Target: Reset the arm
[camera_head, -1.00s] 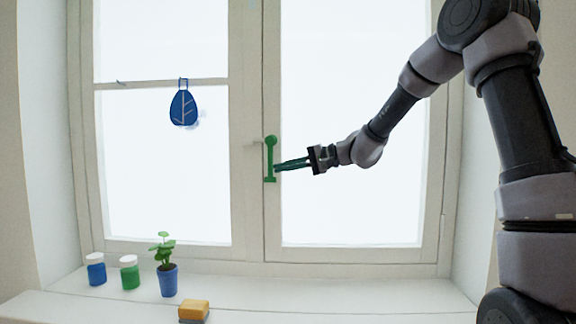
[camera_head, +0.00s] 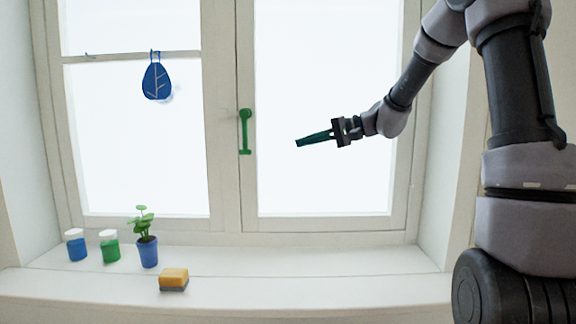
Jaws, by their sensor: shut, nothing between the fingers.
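My gripper (camera_head: 298,143) is in front of the right window pane, pointing left. Its long green fingers are shut with nothing between them. My arm comes in from the upper right, bent at the elbow, and no part of it touches anything that I can see. The green window handle (camera_head: 245,132) stands upright on the middle frame, left of my fingertips, with a clear gap between them. The window (camera_head: 232,180) looks closed.
On the sill (camera_head: 330,262) stand a blue paint jar (camera_head: 76,248), a green paint jar (camera_head: 110,250), a potted plant (camera_head: 148,252) and a yellow sponge (camera_head: 174,278). The sill's right part is clear.

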